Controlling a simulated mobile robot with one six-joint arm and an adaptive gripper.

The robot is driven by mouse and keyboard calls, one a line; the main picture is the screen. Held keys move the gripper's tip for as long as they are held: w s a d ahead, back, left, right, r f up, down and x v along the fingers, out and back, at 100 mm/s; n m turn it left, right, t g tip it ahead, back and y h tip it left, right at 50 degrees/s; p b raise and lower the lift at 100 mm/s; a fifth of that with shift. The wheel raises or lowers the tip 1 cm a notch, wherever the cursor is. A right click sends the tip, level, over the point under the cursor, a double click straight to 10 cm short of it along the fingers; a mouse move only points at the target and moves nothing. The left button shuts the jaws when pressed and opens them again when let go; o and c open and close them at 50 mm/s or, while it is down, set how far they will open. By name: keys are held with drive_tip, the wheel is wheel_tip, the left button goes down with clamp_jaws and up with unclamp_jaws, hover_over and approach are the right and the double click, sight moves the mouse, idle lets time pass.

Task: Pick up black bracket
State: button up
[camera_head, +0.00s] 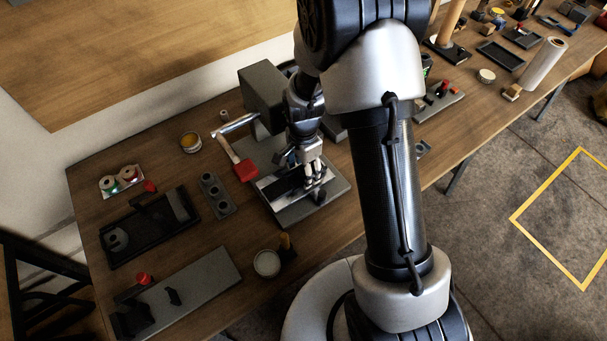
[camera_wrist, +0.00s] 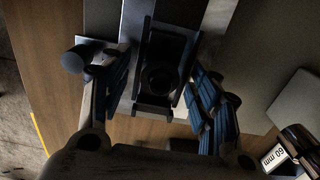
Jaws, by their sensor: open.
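A black part with a round hole, which looks like the black bracket (camera_wrist: 160,76), lies between my fingers in the wrist view. It sits on a bright metal strip of a grey fixture. My gripper (camera_wrist: 163,98) is open, with one blue-padded finger on each side of the part; I see no clear contact. In the head view my gripper (camera_head: 313,174) points down over the grey fixture (camera_head: 296,211) on the wooden bench. There the bracket is hard to tell from my dark fingers and the fixture's dark parts.
A red-ended handle (camera_head: 245,170) lies just left of my gripper, with a grey block (camera_head: 263,92) behind. A black tray (camera_head: 128,250), a small grey holder (camera_head: 217,195) and a round cup (camera_head: 267,263) stand left and in front. A "60 mm" label (camera_wrist: 276,157) shows at lower right.

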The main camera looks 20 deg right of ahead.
drive_tip(key=shift+c, duration=0.4)
drive_tip(key=c, duration=1.2)
drive_tip(key=shift+o, duration=0.2)
drive_tip(key=shift+r, duration=0.15)
